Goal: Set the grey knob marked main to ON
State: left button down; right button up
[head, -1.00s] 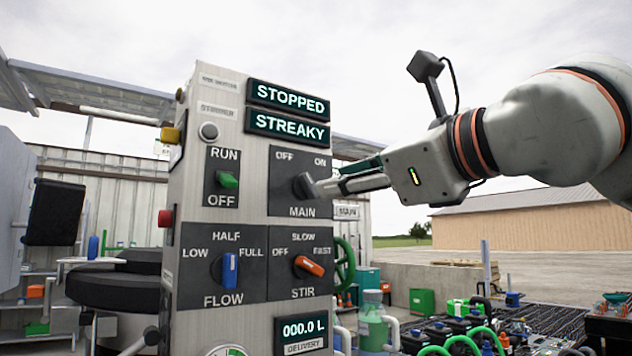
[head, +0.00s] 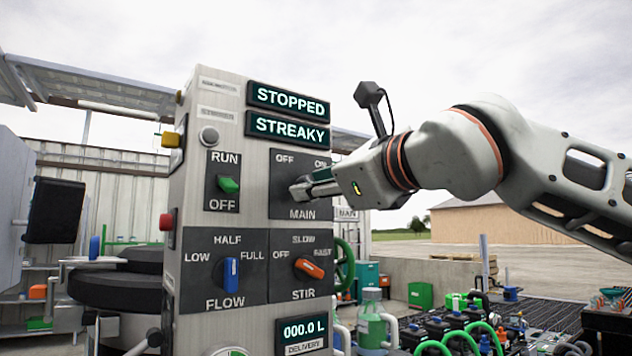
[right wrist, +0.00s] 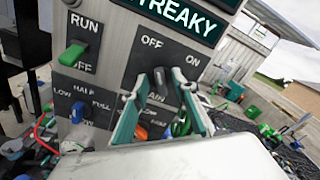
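The MAIN panel (head: 283,207) is a dark plate on the tall metal control column, with OFF at upper left and ON at upper right. My right gripper (head: 299,190) is at this panel, coming from the right, and hides most of the knob in the head view. In the right wrist view the dark grey main knob (right wrist: 159,80) shows between and just beyond the open fingertips of my right gripper (right wrist: 160,92). I cannot tell whether the fingers touch it or exactly where it points. My left gripper is not in view.
Displays read STOPPED (head: 289,100) and STREAKY (head: 289,128). Close by are the green RUN/OFF switch (head: 228,185), the blue FLOW knob (head: 231,272) and the orange STIR knob (head: 309,268). A green handwheel (head: 346,265) stands right of the column. The air right of the panel holds only my arm.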

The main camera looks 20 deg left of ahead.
grip_shut()
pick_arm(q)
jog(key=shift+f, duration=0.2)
pick_arm(e)
jog(key=shift+f, duration=0.1)
pick_arm(q)
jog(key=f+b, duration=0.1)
jog(key=b, duration=0.1)
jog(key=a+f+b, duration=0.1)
jog(key=b, duration=0.1)
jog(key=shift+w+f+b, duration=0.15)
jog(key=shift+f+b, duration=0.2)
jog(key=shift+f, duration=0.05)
pick_arm(e)
jog(key=m, duration=1.3)
jog(key=shift+w+d+r+m, duration=0.2)
jog(key=shift+w+d+m, duration=0.1)
jog(key=shift+m, duration=0.1)
